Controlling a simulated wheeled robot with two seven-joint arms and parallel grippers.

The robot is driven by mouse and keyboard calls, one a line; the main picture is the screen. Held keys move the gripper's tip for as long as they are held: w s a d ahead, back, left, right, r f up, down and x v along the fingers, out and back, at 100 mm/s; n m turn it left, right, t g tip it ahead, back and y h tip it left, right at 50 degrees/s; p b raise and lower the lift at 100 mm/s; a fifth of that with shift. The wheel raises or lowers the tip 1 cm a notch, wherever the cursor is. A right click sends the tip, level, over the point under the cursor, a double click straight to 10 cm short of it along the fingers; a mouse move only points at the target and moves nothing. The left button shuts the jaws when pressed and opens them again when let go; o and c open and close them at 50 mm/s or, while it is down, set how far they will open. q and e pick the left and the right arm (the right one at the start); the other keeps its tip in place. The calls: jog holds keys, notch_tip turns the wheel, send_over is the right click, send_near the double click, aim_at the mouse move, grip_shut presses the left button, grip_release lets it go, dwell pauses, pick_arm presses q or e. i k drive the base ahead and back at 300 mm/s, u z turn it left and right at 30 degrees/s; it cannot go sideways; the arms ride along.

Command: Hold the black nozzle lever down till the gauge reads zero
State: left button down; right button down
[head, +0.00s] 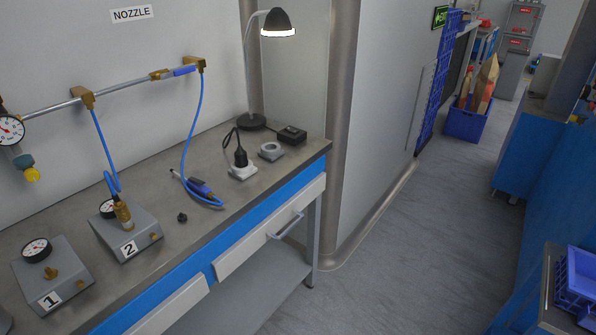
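A blue and black air nozzle (200,187) lies on the grey workbench (235,207), at the end of a blue hose (190,130) from the wall pipe (130,84). Its lever is too small to make out clearly. A round white gauge (10,130) sits on the pipe at the left edge, partly cut off. Grey box 1 (72,270) carries another gauge (37,250). Grey box 2 (145,225) has a gauge (107,209) and a brass fitting (122,212) with a second blue hose (103,145) on it. The needle readings are too small to tell. Neither gripper is in view.
A small black knob (182,217) lies beside box 2. A desk lamp (278,22), a black plug in a white socket (242,170), a grey round-topped block (271,151) and a black box (292,135) stand farther right. The floor (400,250) right of the bench is clear.

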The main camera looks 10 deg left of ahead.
aim_at(196, 181)
jog(key=z, duration=0.35)
jog(key=i, duration=0.9)
jog(key=u, duration=2.25)
